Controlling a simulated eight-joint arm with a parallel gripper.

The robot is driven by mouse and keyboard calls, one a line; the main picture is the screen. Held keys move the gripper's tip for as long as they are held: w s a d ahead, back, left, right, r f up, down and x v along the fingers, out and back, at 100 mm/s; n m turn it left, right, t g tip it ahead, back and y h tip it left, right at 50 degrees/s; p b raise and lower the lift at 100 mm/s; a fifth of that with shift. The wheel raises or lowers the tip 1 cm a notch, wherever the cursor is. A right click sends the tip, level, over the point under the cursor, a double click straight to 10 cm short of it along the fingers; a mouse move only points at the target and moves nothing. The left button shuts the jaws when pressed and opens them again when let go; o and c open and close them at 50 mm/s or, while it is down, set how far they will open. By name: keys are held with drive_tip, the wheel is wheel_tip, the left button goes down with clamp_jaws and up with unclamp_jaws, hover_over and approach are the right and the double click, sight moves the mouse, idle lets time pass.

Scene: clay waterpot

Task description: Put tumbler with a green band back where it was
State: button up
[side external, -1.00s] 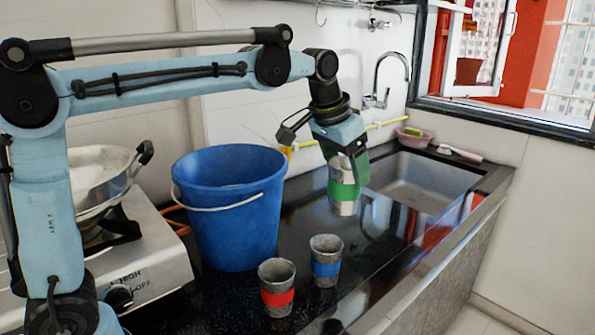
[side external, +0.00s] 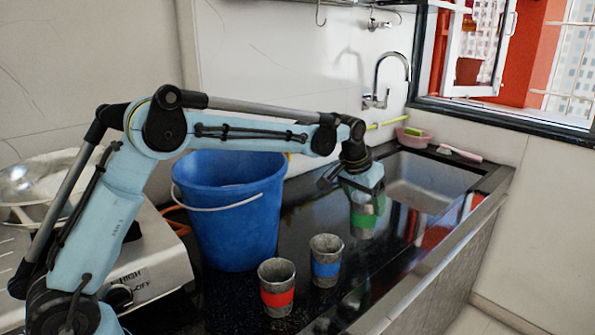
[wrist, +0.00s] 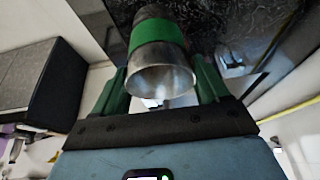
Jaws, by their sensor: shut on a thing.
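The tumbler with a green band (side external: 364,219) is a grey metal cup, upright, in my gripper (side external: 364,200) in the side view. It is over or on the black counter, near the sink; I cannot tell if its base touches. In the wrist view the tumbler (wrist: 160,62) sits between the two green fingers of my gripper (wrist: 160,85), its open rim toward the camera. My gripper is shut on it. A tumbler with a red band (side external: 277,287) and a tumbler with a blue band (side external: 325,261) stand upright on the counter, nearer the camera and to the left.
A large blue bucket (side external: 235,225) stands left of my gripper. A stove (side external: 150,265) with a metal pan is at the far left. The sink (side external: 430,180) lies right of and behind the tumbler. The black counter (side external: 305,220) is bare between the bucket and my gripper.

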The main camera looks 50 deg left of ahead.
sight(360, 199)
drive_tip(key=shift+w+a+f, duration=0.35)
drive_tip(key=shift+a+f, duration=0.05)
drive_tip(key=shift+a, duration=0.15)
drive_tip(key=shift+w+a+f, duration=0.3)
drive_tip(key=shift+a+f, duration=0.1)
drive_tip(key=shift+a, duration=0.15)
drive_tip(key=shift+f, duration=2)
drive_tip(key=shift+f, duration=0.15)
drive_tip(key=o, duration=1.4)
